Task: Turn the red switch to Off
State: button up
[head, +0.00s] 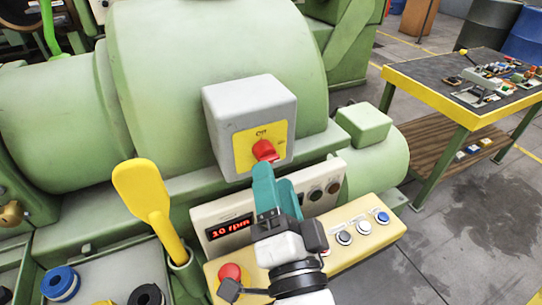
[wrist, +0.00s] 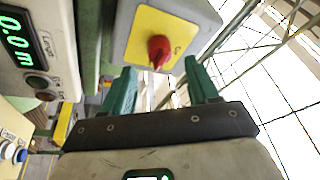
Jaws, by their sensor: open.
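The red switch (head: 264,151) is a rotary knob on a yellow plate (head: 244,150) on the front of a grey box (head: 226,108). Small lettering shows above the knob, too small to read surely. In the wrist view the red switch (wrist: 159,50) sits beyond the fingertips, roughly between them, with its pointed end downward in the picture. My gripper (head: 277,178) has teal fingers just below the knob in the head view. In the wrist view my gripper (wrist: 159,68) is open and empty, its fingers apart and not visibly gripping the knob.
Below the box are a display panel (head: 232,228) and a beige button panel (head: 370,226) with a red button (head: 230,272). A yellow paddle-shaped handle (head: 145,193) stands at left. The green machine (head: 200,50) fills the back. A workbench (head: 445,90) stands at right, with open floor before it.

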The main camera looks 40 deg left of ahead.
aim_at(266, 155)
jog(key=shift+p+x, duration=0.3)
jog(key=shift+x, duration=1.95)
jog(key=shift+f, duration=0.1)
jog(key=c, duration=1)
